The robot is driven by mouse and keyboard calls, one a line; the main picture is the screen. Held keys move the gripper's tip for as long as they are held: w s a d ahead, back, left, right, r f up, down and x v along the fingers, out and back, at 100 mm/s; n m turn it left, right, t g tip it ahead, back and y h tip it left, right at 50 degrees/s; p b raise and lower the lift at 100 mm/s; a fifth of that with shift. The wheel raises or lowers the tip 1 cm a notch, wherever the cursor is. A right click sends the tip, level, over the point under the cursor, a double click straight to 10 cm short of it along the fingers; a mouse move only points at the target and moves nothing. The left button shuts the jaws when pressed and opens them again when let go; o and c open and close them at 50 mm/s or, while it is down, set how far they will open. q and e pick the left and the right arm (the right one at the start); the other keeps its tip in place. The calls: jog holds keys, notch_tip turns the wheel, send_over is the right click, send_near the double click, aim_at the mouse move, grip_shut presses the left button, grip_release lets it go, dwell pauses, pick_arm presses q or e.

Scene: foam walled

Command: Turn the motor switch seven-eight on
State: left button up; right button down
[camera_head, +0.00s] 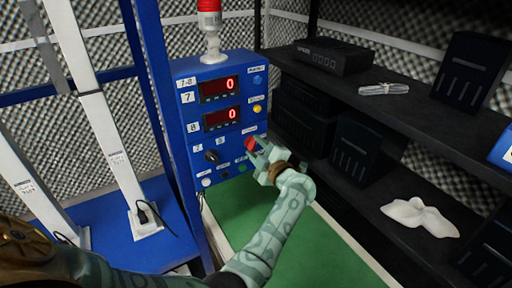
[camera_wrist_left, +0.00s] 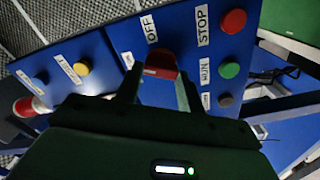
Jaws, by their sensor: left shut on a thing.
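The blue control panel (camera_head: 186,112) is marked 7-8 at its top left. Two red displays (camera_head: 220,88) on it read 0. A red switch (camera_head: 250,144) sits at the panel's lower right. My left gripper (camera_head: 260,157) is shut on this switch. In the left wrist view the red switch (camera_wrist_left: 160,66) lies between the fingers (camera_wrist_left: 158,90), beside a label reading OFF (camera_wrist_left: 151,28). The fingers hide part of the switch. My right gripper is not in view.
A red button (camera_wrist_left: 233,21) by a STOP label and a green button (camera_wrist_left: 230,69) sit close to the fingers. A black knob (camera_head: 211,157) is lower left on the panel. Black shelves (camera_head: 350,88) stand right. A green surface (camera_head: 290,250) lies below.

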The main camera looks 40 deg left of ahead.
pick_arm(q)
jog(key=n, duration=0.5)
jog(key=shift+f+n, duration=0.25)
jog(key=shift+n, duration=0.05)
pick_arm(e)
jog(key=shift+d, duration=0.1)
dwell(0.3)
pick_arm(q)
jog(key=o, duration=1)
jog(key=shift+d, duration=0.1)
